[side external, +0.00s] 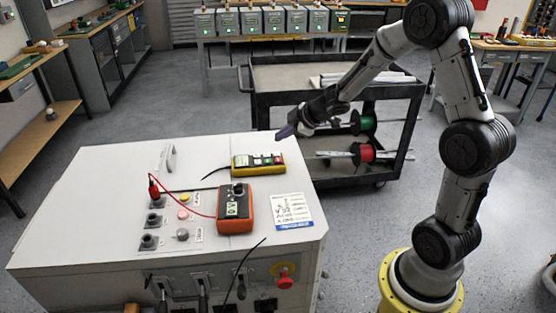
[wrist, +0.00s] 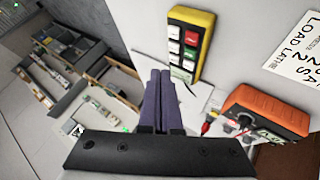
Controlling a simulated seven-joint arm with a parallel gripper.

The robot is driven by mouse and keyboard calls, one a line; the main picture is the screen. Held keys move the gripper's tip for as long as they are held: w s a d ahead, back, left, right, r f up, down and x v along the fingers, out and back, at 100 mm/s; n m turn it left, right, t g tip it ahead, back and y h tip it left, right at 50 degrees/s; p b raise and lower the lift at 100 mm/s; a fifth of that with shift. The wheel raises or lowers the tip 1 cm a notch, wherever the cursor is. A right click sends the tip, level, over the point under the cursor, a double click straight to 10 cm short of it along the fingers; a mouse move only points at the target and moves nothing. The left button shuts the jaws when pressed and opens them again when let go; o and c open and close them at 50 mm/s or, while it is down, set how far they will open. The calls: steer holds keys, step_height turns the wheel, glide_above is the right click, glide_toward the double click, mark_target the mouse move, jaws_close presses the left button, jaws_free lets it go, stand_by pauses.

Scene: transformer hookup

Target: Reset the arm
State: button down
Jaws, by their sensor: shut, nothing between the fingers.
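My gripper (side external: 287,132) is above the far right edge of the white cabinet top (side external: 105,185), apart from everything on it. In the wrist view its two purple fingers (wrist: 160,85) are together with nothing between them. A yellow controller (side external: 258,164) with coloured buttons lies near the far edge of the top; it also shows in the wrist view (wrist: 188,45). An orange meter (side external: 236,207) lies nearer the front, and it is at the right of the wrist view (wrist: 265,115). A red plug (side external: 153,188) stands in a socket at the left, its red wire running towards the meter.
A label card (side external: 291,210) lies right of the meter. Coloured buttons and dark sockets (side external: 149,241) sit on the left of the top. A black cart (side external: 385,165) with red and green spools stands behind my gripper. A bench with several grey boxes (side external: 240,22) is at the back.

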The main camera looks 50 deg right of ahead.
steer(key=s+a+r+m+t+h, duration=0.1)
steer(key=s+a+r+t, duration=0.2)
steer(key=r, duration=0.7)
steer(key=s+a+r+m+h, duration=0.1)
steer(key=s+a+r, duration=0.2)
steer(key=a+r, duration=0.45)
steer(key=s+a+f+m+g, duration=0.1)
steer(key=s+f+m+g, duration=0.1)
steer(key=s, duration=0.6)
steer(key=s+a+f+m+g+y, duration=0.1)
steer(key=s+a+f+m+g, duration=0.1)
steer(key=s, duration=0.6)
steer(key=s+a+f+m+g+y, duration=0.1)
steer(key=s+f+m+g, duration=0.1)
steer(key=s, duration=0.6)
steer(key=shift+a+f+g, duration=0.3)
steer(key=shift+a+f, duration=0.05)
steer(key=shift+f, duration=0.05)
